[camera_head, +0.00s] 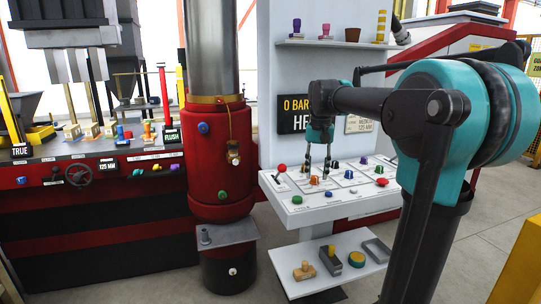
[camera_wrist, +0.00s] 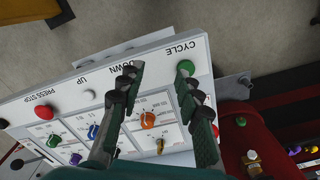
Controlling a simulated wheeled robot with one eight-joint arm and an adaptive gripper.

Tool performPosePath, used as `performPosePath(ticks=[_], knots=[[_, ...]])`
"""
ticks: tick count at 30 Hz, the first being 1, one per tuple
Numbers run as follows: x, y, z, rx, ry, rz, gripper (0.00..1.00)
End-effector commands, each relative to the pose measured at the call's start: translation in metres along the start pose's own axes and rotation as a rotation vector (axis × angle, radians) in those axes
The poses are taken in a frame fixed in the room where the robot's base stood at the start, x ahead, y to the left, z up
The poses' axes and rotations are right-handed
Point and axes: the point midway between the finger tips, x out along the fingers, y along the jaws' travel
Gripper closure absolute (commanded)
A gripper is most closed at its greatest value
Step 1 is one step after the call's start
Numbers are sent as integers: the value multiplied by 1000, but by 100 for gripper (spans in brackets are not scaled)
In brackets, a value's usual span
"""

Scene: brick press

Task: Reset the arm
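My gripper (camera_head: 318,176) hangs fingers-down over the white control panel (camera_head: 275,190) in the head view. Its two fingers are apart with nothing between them. In the wrist view my gripper (camera_wrist: 158,80) also shows open, above the panel face (camera_wrist: 150,55). An orange knob (camera_wrist: 148,119) lies in the gap between the fingers in that view, and a green button (camera_wrist: 185,68) marked CYCLE is near the right fingertip. Whether the fingers touch the panel I cannot tell. My arm reaches in from the right of the head view.
A red ball-topped lever (camera_head: 281,168) stands at the panel's left. A lower shelf (camera_head: 300,287) holds several small parts. A red cylinder (camera_head: 218,160) and a machine console (camera_head: 100,155) stand left. An upper shelf (camera_head: 340,43) holds several small items. Grey floor (camera_head: 490,235) shows at right.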

Motion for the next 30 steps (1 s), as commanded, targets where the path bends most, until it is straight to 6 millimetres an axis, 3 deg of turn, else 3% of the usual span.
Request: performPosePath(ticks=[8, 16, 20, 24, 30], knots=[[37, 11, 17, -26, 42, -12, 66], [100, 29, 53, -71, 118, -29, 66], [149, 45, 89, -108, 179, -37, 66], [207, 64, 141, -154, 256, -42, 66], [257, 82, 195, -197, 331, -41, 66]])
